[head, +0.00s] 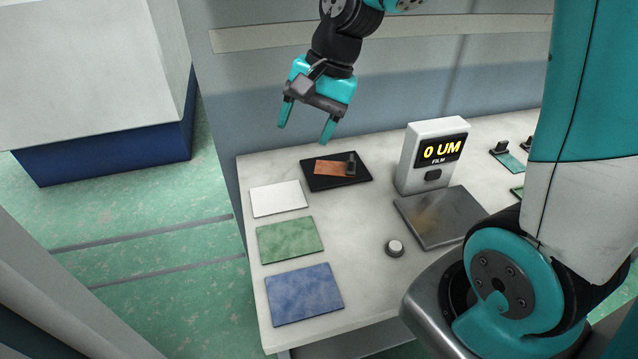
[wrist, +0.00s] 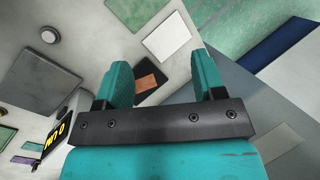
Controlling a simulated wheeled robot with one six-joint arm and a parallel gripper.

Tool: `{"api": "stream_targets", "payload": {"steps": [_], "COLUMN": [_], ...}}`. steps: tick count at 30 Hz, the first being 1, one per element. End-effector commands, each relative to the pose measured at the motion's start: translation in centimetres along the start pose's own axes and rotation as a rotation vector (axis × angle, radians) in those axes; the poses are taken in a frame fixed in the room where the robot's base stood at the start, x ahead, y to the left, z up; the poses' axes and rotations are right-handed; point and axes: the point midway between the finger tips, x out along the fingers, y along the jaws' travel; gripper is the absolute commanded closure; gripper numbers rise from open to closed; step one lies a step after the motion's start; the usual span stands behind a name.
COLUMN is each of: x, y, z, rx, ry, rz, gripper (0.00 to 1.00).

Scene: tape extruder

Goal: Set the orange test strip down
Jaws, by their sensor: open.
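The orange test strip (head: 330,168) lies on a black pad (head: 312,184) near the back left of the table. A small black block (head: 351,163) stands at the strip's right end. My gripper (head: 304,136) is open and empty, raised above and slightly behind the pad, fingers pointing down. In the wrist view the orange strip (wrist: 149,82) shows between my two spread fingers (wrist: 160,70), well beyond their tips. The black pad (wrist: 145,92) is partly hidden by the left finger there.
White, green and blue squares (head: 278,199) (head: 290,240) (head: 305,294) line the table's left edge. A film gauge reading 0 UM (head: 432,155) stands right of the pad, with a grey metal plate (head: 440,217) before it. A round knob (head: 395,248) sits mid-table. A wall rises behind.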

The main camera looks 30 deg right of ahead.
Motion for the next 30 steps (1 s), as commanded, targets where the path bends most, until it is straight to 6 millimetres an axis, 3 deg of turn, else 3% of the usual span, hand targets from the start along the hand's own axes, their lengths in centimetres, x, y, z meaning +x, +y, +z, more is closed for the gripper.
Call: {"api": "stream_targets", "payload": {"steps": [1, 3, 6, 9, 14, 30], "x": [-0.6, -1.0, -1.4, -1.6, -1.6, -1.6], "y": [-0.6, -0.2, 1.1, 2.5, 3.5, 3.4], "z": [4.6, 9.8, 15.1, 18.2, 19.9, 19.8], "rx": [-0.249, -0.566, -0.927, -1.163, -1.308, -1.309], "ry": [-0.016, -0.044, -0.079, -0.102, -0.118, -0.117], "rz": [0.007, 0.014, 0.014, 0.008, 0.003, 0.002], "gripper": [0.37, 0.37, 0.37, 0.37, 0.37, 0.37]}}
